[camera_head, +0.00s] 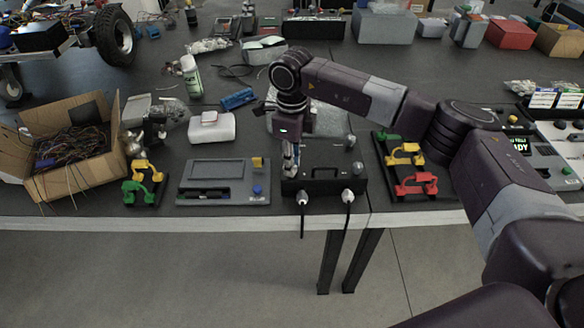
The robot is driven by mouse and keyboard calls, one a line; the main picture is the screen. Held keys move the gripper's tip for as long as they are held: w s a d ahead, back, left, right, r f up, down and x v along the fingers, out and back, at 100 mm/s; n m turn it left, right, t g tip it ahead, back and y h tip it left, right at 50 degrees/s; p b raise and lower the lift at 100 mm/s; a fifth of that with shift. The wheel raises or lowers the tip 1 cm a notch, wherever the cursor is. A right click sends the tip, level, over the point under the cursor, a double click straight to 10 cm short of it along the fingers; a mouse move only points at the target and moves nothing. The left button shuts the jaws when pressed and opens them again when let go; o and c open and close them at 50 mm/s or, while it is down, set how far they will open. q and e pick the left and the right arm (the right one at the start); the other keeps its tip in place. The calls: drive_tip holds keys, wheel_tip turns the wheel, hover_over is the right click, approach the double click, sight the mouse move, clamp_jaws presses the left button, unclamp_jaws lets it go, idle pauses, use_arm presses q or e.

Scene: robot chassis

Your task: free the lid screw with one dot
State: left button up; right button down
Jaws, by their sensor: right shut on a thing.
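My right gripper (290,170) points down at the left side of the lid. It is shut on what looks like a lid screw there, mostly hidden by the fingers. The dots on the screws are too small to read. My left gripper is not in view.
An open cardboard box of wires (77,150) stands at far left.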

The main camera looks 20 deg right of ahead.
drive_tip(key=shift+n+b, duration=0.35)
drive_tip(key=shift+n, duration=0.15)
idle(0.3)
drive_tip(key=c, duration=1.8)
unclamp_jaws()
drive_tip(key=shift+o, duration=0.2)
wheel_tip(320, 180, up, 12)
